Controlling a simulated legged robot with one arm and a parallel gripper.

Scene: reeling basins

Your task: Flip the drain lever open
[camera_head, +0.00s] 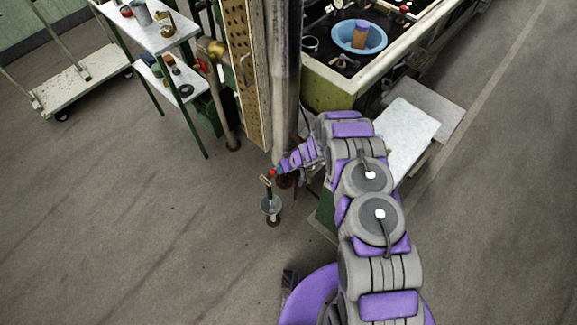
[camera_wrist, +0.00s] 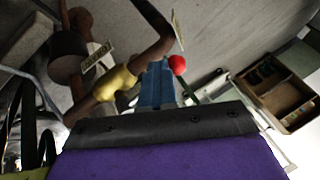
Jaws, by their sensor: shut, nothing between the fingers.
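In the wrist view the red knob (camera_wrist: 178,64) is just right of my gripper's fingertips (camera_wrist: 158,66). A brown bent rod with a yellow collar (camera_wrist: 118,80) and small tags (camera_wrist: 97,58) lies left of them. My gripper (camera_head: 280,168) is shut and empty, close beside the knob. I cannot tell whether they touch. Its fingers partly hide how the knob joins the rod.
A metal column (camera_head: 285,75) stands just behind the lever. A basin bench with a blue bowl (camera_head: 359,38) is at the upper right, with a pale low table (camera_head: 405,130) below it. A white shelf stand (camera_head: 155,32) is at the upper left. The floor left of the lever is clear.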

